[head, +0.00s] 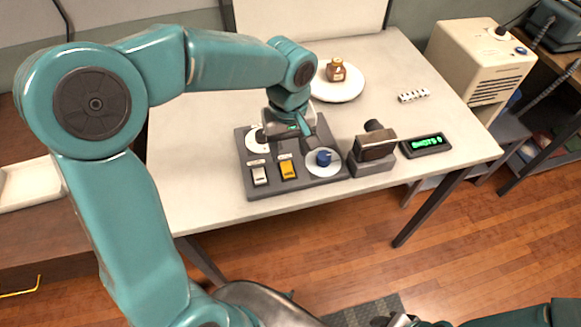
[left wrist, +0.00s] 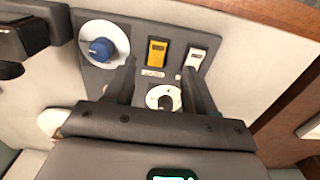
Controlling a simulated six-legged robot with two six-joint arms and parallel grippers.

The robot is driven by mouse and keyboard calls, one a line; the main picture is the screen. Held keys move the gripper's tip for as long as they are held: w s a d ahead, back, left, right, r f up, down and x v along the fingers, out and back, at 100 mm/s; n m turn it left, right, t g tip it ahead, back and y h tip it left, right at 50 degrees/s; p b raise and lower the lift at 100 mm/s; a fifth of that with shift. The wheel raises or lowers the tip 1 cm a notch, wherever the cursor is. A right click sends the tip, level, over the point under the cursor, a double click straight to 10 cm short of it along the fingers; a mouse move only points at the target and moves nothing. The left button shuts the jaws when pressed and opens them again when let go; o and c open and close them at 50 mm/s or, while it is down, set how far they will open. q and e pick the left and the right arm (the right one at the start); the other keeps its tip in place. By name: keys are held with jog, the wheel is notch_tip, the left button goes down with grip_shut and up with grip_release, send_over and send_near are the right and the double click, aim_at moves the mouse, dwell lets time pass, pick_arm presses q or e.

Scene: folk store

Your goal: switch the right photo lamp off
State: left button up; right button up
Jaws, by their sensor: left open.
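A dark grey control panel (head: 310,182) lies on the white table. It carries a white rocker switch (head: 259,175), a yellow rocker switch (head: 288,169), a blue knob (head: 323,157) on a white dial, and a black knob on another white dial (head: 254,145). My left gripper (head: 285,133) is over the panel's far side, open and empty. In the left wrist view its fingers (left wrist: 160,72) stand on either side of the black knob (left wrist: 165,102). The yellow switch (left wrist: 156,52) and white switch (left wrist: 195,58) lie beyond it. No lamp is recognizable. My right gripper is only doubtfully seen at the bottom edge.
A brown-and-black device (head: 374,150) stands right of the panel, next to a green-lit display (head: 425,145). A beige machine (head: 478,65) stands beyond the table.

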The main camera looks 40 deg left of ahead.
aim_at(289, 177)
pick_arm(q)
notch_tip(289, 177, down, 8)
jog(key=shift+s+d+f, duration=0.1)
jog(key=shift+d+f, duration=0.05)
jog(key=shift+f, duration=0.15)
jog(key=shift+f, duration=0.1)
